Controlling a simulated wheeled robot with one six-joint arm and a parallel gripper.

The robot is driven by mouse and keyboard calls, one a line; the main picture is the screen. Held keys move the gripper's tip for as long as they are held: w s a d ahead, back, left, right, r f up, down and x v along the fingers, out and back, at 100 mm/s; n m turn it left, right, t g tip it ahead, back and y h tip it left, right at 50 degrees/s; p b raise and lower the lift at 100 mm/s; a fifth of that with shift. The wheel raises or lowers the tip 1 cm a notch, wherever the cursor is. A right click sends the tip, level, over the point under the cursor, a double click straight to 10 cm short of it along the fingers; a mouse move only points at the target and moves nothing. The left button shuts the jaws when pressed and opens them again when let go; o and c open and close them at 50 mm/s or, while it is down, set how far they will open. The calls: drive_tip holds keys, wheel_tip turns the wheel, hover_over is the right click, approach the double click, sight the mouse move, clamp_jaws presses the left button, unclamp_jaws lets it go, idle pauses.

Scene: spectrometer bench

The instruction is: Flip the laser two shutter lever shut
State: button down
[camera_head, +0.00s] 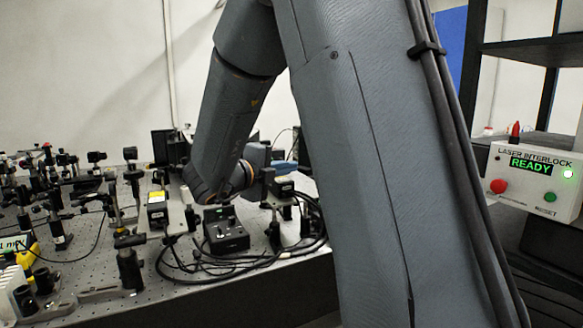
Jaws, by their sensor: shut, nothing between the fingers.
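I cannot tell which is laser two. A black box (225,231) with small controls on top sits between them. No shutter lever can be made out at this size, so its position is unclear. My arm crosses the middle of the view and its wrist (205,183) is over the bench, just behind the black box. My gripper's fingers do not show; the arm and wrist seem to hide them.
Posts and optic mounts crowd the bench's left side. Black cables (265,255) loop along its front edge. A laser interlock box (535,180) at the right reads READY, with a red button, a green button and a lit lamp. Dark shelving (530,50) stands behind it.

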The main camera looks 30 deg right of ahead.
drive_tip(key=v, duration=0.5)
drive_tip(key=shift+s+a+f+b, duration=0.2)
drive_tip(key=shift+a+b, duration=0.15)
drive_tip(key=shift+a, duration=0.05)
drive_tip(key=shift+d, duration=0.1)
